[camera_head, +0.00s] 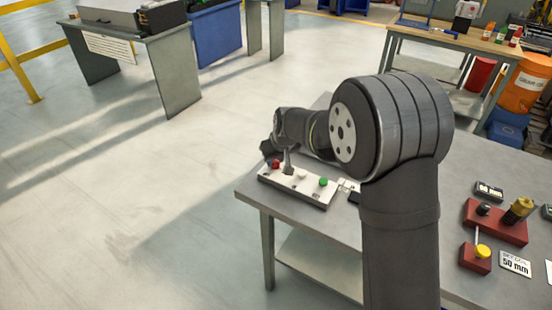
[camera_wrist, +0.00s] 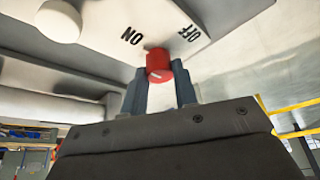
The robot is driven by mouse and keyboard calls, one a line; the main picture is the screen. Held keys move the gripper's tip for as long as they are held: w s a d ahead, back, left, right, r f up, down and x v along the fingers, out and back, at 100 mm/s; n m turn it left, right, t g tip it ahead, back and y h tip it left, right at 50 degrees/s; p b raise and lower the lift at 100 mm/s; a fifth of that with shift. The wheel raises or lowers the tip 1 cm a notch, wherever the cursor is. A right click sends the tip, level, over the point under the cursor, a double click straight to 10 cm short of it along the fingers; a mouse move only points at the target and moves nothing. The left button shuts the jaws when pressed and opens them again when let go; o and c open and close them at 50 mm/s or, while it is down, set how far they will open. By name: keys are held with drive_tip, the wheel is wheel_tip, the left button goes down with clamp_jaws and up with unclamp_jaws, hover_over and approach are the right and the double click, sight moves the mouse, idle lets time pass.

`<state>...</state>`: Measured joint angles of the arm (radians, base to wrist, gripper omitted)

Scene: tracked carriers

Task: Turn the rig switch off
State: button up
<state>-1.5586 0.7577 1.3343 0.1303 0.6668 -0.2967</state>
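The rig switch is a red knob (camera_wrist: 159,66) on a white panel (camera_wrist: 110,18), with ON printed to its left and OFF to its right in the wrist view. A short pale mark shows on the knob; which label it points to is hard to tell. My gripper (camera_wrist: 159,84) has one finger on each side of the knob, and both seem to touch it. In the head view the red knob (camera_head: 275,163) is at the left end of the white panel (camera_head: 312,196), and my gripper (camera_head: 286,163) is at it, partly hidden by my arm.
A white button (camera_head: 302,174) and a green button (camera_head: 323,182) share the panel. The panel lies at the left edge of a grey table (camera_head: 310,219). Red blocks with a yellow-topped lever (camera_head: 482,251) and a knob stand at the right. Open floor lies left.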

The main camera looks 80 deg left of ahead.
drive_tip(key=shift+m, duration=0.3)
drive_tip(key=m+t, duration=0.1)
drive_tip(key=m, duration=0.2)
drive_tip(key=shift+s+m+t, duration=0.2)
drive_tip(key=shift+m+t, duration=0.1)
drive_tip(key=shift+t, duration=0.1)
drive_tip(key=m+t, duration=0.1)
drive_tip(key=m, duration=0.3)
drive_tip(key=shift+s+m+t+h, duration=0.1)
drive_tip(key=shift+m+t+h, duration=0.2)
drive_tip(key=shift+t, duration=0.1)
drive_tip(key=m, duration=0.2)
drive_tip(key=m+t+h, duration=0.1)
drive_tip(key=m, duration=0.1)
drive_tip(key=shift+s+a+m, duration=0.1)
drive_tip(key=shift+a+m, duration=0.05)
drive_tip(key=shift+m, duration=0.15)
drive_tip(key=shift+m+t+h, duration=0.4)
drive_tip(key=shift+m+h, duration=0.5)
drive_tip(key=shift+m, duration=1.3)
drive_tip(key=shift+a, duration=0.1)
drive_tip(key=o, duration=1)
